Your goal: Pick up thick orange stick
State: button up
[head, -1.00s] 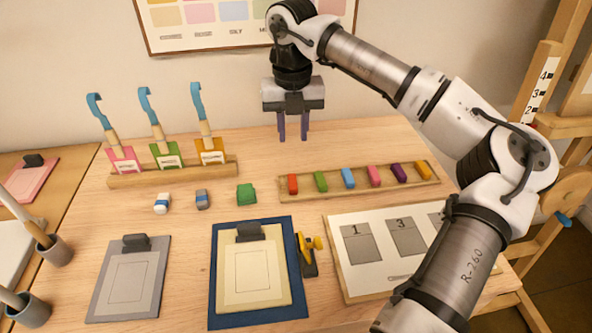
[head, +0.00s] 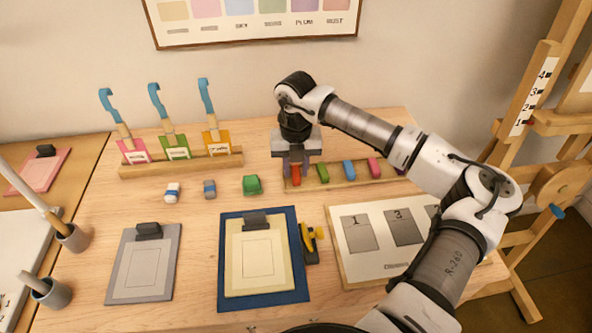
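The orange-red stick (head: 296,174) stands at the left end of a wooden rack at the back of the table. My gripper (head: 296,175) is pointed down over it, with one finger on each side of the stick. The fingers look spread a little wider than the stick, so the gripper appears open. Contact between fingers and stick is too small to make out. The top of the stick is partly covered by the gripper.
The rack (head: 338,179) also holds green (head: 322,173), blue (head: 349,170) and pink (head: 374,167) sticks close by; my arm covers its right end. A green block (head: 252,185) lies left of it. Clipboards (head: 263,262) and a numbered board (head: 350,272) lie in front.

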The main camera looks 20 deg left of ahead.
aim_at(296, 171)
jog(key=shift+f, duration=0.15)
jog(key=shift+c, duration=0.3)
grip_shut()
notch_tip(296, 171, up, 20)
jog(key=b, duration=0.4)
